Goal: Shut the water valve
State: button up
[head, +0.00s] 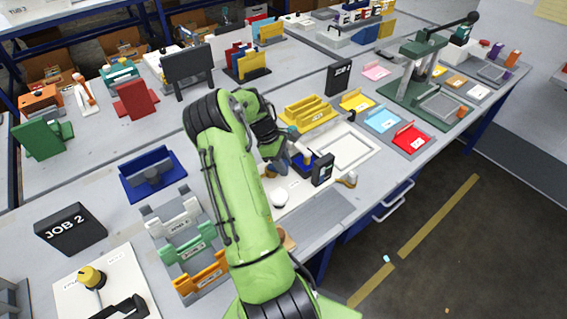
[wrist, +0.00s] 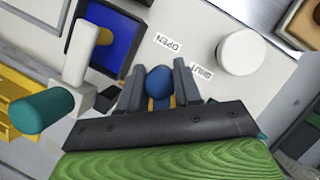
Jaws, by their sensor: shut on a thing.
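In the wrist view, my gripper (wrist: 159,80) is shut on the blue ball knob (wrist: 159,80) of the water valve's handle, with one dark finger on each side. A little yellow-brown metal shows below the knob; the rest of the valve is hidden by my gripper. An OPEN label (wrist: 168,43) lies beyond the knob, and a SHUT label (wrist: 201,72) lies just to its right. In the head view, my gripper (head: 276,160) is low over the white panel, and the knob is mostly hidden by my arm.
A white round knob (wrist: 240,52) stands right of the labels. A white handle with a teal end (wrist: 43,110) rises at the left, beside a blue-faced box (wrist: 112,32). In the head view, a small dark display (head: 322,169) stands right of my gripper, and a yellow rack (head: 305,112) behind.

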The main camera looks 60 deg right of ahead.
jog(key=shift+a, duration=0.1)
jog(key=m, duration=0.1)
jog(key=a+m+y+p, duration=0.1)
jog(key=shift+r+m, duration=0.1)
jog(key=shift+m, duration=0.3)
jog(key=m, duration=0.1)
jog(key=a+m+y+p, duration=0.1)
jog(key=m, duration=0.1)
jog(key=shift+w+m+t, duration=0.3)
jog(key=shift+w, duration=0.05)
jog(key=m, duration=0.1)
jog(key=w+a+m+y, duration=0.1)
jog(key=m, duration=0.1)
jog(key=shift+t+y+p, duration=0.3)
jog(key=shift+w+a+m+t+y, duration=0.2)
jog(key=shift+m, duration=0.6)
jog(key=shift+w+a+m+t+y, duration=0.15)
jog(key=shift+w+m+t+y, duration=0.05)
jog(key=shift+m, duration=0.6)
jog(key=o, duration=1)
jog(key=shift+o, duration=0.2)
